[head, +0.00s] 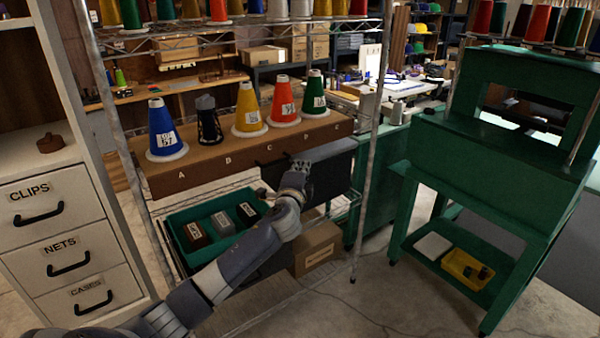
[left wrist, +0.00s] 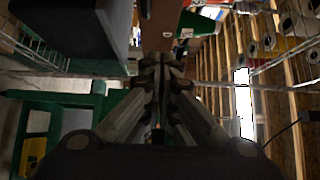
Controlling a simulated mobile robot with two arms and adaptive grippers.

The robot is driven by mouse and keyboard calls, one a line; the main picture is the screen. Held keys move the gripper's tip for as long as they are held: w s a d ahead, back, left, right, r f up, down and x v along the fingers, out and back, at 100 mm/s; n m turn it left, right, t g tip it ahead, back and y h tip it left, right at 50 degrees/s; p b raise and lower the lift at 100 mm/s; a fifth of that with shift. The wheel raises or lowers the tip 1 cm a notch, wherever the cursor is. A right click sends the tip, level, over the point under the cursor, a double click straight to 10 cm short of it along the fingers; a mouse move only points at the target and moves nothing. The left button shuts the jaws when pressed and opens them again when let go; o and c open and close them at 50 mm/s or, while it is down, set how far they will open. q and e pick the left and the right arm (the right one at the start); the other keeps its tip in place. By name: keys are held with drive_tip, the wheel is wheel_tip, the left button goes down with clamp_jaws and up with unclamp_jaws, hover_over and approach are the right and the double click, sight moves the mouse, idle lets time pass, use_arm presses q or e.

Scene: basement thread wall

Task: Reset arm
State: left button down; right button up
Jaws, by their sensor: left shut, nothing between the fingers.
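My left arm reaches in from the lower left of the head view. Its gripper (head: 296,172) is in front of the right part of a wooden shelf board (head: 215,165) marked with letters, close to a dark box (head: 330,172). In the left wrist view the fingers (left wrist: 160,65) are together, with nothing seen between them. Whether the gripper touches the board or the box cannot be told. My right gripper is in neither view.
Cones stand on the board: blue (head: 165,130), black (head: 208,120), yellow (head: 248,110), orange (head: 284,103) and green (head: 314,95). A green tray (head: 178,232) with small boxes sits below. A rack post (head: 372,150) and a green machine (head: 500,130) stand right; drawers (head: 65,245) stand left.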

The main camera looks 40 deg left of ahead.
use_arm(q)
drive_tip(key=shift+v, duration=1.2)
drive_tip(key=s+d+f+n+g+h, duration=0.1)
drive_tip(key=s+d+f+g, duration=0.35)
drive_tip(key=f, duration=1.05)
drive_tip(key=s+a+f+n+g+h, duration=0.15)
drive_tip(key=s+f, duration=0.55)
drive_tip(key=f, duration=0.8)
drive_tip(key=s+d+f+n+g+h, duration=0.25)
drive_tip(key=s+f, duration=0.35)
drive_tip(key=f, duration=0.9)
drive_tip(key=s+d+f+n+g+h, duration=0.1)
drive_tip(key=s+d+f, duration=0.4)
drive_tip(key=s, duration=0.9)
drive_tip(key=s+d+f+n+g, duration=0.2)
drive_tip(key=s+d+f, duration=0.3)
drive_tip(key=s+f, duration=0.4)
drive_tip(key=s+d+f+n+g+h, duration=0.1)
drive_tip(key=s+d+f+g, duration=0.3)
drive_tip(key=s, duration=1.5)
wheel_tip(320, 180, down, 4)
drive_tip(key=shift+d+f+n+h, duration=0.1)
drive_tip(key=shift+d+n+h, duration=0.2)
drive_tip(key=shift+d+n, duration=0.35)
drive_tip(key=shift+a, duration=0.15)
